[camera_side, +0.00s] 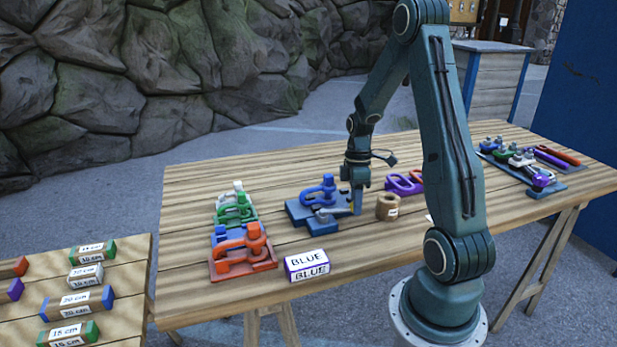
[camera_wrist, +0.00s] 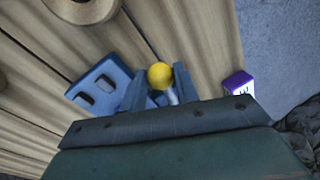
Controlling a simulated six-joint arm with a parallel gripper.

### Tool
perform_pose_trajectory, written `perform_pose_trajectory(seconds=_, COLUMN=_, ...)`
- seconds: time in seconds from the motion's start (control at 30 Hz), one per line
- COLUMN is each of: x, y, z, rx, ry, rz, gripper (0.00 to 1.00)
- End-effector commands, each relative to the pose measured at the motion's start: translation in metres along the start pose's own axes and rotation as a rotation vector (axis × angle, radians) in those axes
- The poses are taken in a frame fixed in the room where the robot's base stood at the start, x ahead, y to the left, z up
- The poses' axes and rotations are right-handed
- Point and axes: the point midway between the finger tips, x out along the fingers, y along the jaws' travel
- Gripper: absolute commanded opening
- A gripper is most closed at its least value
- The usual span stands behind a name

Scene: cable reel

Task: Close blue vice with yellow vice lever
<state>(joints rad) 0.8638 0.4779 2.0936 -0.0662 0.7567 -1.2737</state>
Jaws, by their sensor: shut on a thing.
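The blue vice (camera_side: 318,207) stands on the wooden table near its middle, with a blue upper part and a grey bar. Part of it shows in the wrist view as a blue plate (camera_wrist: 101,87) with dark slots. The yellow vice lever (camera_wrist: 160,75) shows as a yellow knob on a pale rod between my fingers. My gripper (camera_side: 357,207) points down at the right end of the vice. In the wrist view my gripper (camera_wrist: 160,88) is shut on the lever. The jaws of the vice are mostly hidden there.
A tan spool (camera_side: 388,207) stands close right of my gripper, with purple clamps (camera_side: 404,183) behind. A BLUE label block (camera_side: 307,265) lies in front. Several coloured clamps (camera_side: 242,250) stand at left. A tool tray (camera_side: 522,168) is far right.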

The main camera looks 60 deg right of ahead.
Motion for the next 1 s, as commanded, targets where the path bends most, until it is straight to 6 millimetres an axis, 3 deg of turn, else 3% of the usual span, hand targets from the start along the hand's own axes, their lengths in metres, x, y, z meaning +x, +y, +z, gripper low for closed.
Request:
perform_pose_trajectory(seconds=0.47, x=0.006, y=-0.036, z=0.001, rx=0.401, ry=0.08, rz=0.002, gripper=0.0)
perform_pose_trajectory(seconds=1.0, x=0.014, y=-0.076, z=-0.017, rx=0.878, ry=0.174, rz=0.002, gripper=0.0)
